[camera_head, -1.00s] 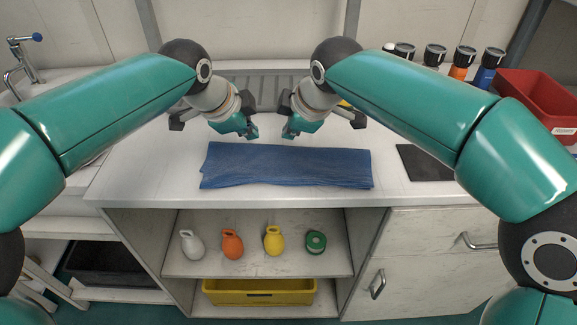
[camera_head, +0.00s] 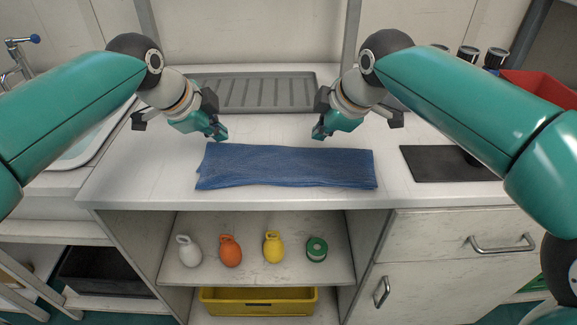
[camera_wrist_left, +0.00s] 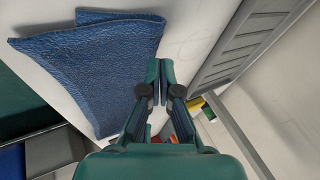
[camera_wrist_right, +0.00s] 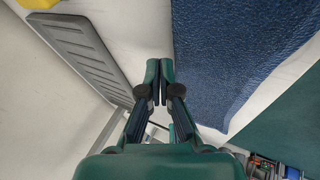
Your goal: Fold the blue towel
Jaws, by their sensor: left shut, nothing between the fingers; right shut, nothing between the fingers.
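The blue towel (camera_head: 287,167) lies on the white counter as a long, flat strip running left to right near the front edge. Its left end looks slightly uneven, with layers showing. It also shows in the left wrist view (camera_wrist_left: 95,60) and in the right wrist view (camera_wrist_right: 235,50). My left gripper (camera_head: 222,136) is shut and empty, just behind the towel's left part. My right gripper (camera_head: 319,135) is shut and empty, behind the towel's right part. Neither gripper touches the towel in the head view.
A grey ribbed drainer (camera_head: 255,93) lies behind the grippers. A black mat (camera_head: 448,164) is right of the towel. A red bin (camera_head: 540,88) and several jars stand at the back right. A sink (camera_head: 92,140) is at the left.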

